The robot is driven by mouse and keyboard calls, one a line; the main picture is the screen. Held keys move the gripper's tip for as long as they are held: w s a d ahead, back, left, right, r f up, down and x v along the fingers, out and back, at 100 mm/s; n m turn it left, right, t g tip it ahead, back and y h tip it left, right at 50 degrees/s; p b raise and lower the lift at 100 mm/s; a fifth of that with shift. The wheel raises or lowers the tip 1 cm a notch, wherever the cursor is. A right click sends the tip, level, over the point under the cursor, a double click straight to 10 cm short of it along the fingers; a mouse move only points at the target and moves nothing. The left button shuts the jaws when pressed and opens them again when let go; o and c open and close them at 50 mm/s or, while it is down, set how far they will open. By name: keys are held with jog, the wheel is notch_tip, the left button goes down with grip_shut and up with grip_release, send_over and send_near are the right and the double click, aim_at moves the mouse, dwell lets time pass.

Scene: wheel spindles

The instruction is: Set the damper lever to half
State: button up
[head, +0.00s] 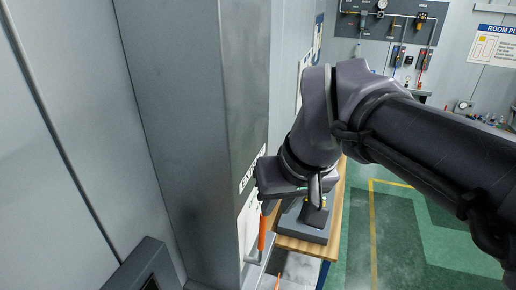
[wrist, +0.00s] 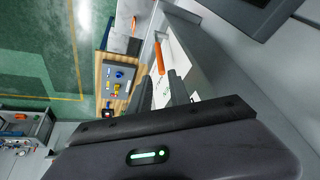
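The damper lever shows as an orange handle (head: 262,232) in the head view, beside a white plate on the side of a grey column. In the wrist view the orange handle (wrist: 159,58) stands just beyond the fingertips, roughly in line with the gap between them. My gripper (head: 290,203) is by the column, close above the handle. In the wrist view its two dark fingers (wrist: 162,88) are apart with nothing between them. I cannot tell whether a finger touches the handle. The lever's pivot and most of its scale are hidden.
The tall grey column (head: 195,120) stands close at the left of my gripper. A wooden bench (head: 333,215) carries a grey control box (wrist: 118,78) with coloured knobs, right behind the lever. Green floor (head: 420,230) with a yellow line lies open at the right.

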aim_at(264, 229)
jog(key=b+x, duration=0.7)
jog(key=x, duration=0.5)
jog(key=shift+f+b, duration=0.35)
jog(key=shift+f, duration=0.1)
jog(key=shift+w+a+f+b, duration=0.25)
jog(key=shift+w+f+b, duration=0.15)
jog(key=shift+f, duration=0.2)
jog(key=shift+r, duration=0.1)
jog(key=shift+c, duration=0.6)
grip_shut()
